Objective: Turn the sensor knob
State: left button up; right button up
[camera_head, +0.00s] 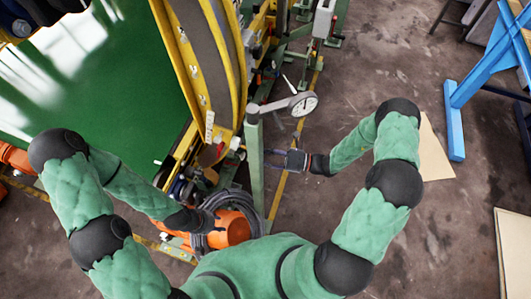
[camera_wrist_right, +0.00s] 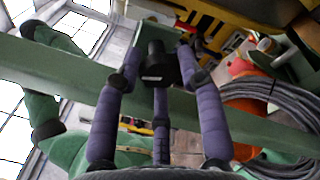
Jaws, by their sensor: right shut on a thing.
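A black knob (camera_wrist_right: 156,64) with a small white label sits at the green post in the right wrist view. My right gripper (camera_wrist_right: 158,80) has its purple-padded fingers around the knob, and it is shut on it. In the head view my right gripper (camera_head: 285,159) is small and reaches in from the right to the green post (camera_head: 254,165); the knob cannot be made out there. My left gripper (camera_head: 203,221) is low and left, close to a coiled dark cable. Its fingers are too dark and small to tell if they are open.
A round white dial gauge (camera_head: 304,104) stands by the top of the post. A large yellow ring machine (camera_head: 215,60) fills the upper middle. An orange unit (camera_head: 232,228) with a dark cable (camera_wrist_right: 290,100) is near the post.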

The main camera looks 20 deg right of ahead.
jog(key=shift+f+m+g, duration=0.25)
jog(key=shift+m+g, duration=0.05)
jog(key=shift+m, duration=0.3)
jog(key=o, duration=1.1)
jog(key=shift+o, duration=0.2)
jog(key=shift+r, duration=0.1)
jog(key=v, duration=0.8)
jog(key=shift+d, duration=0.15)
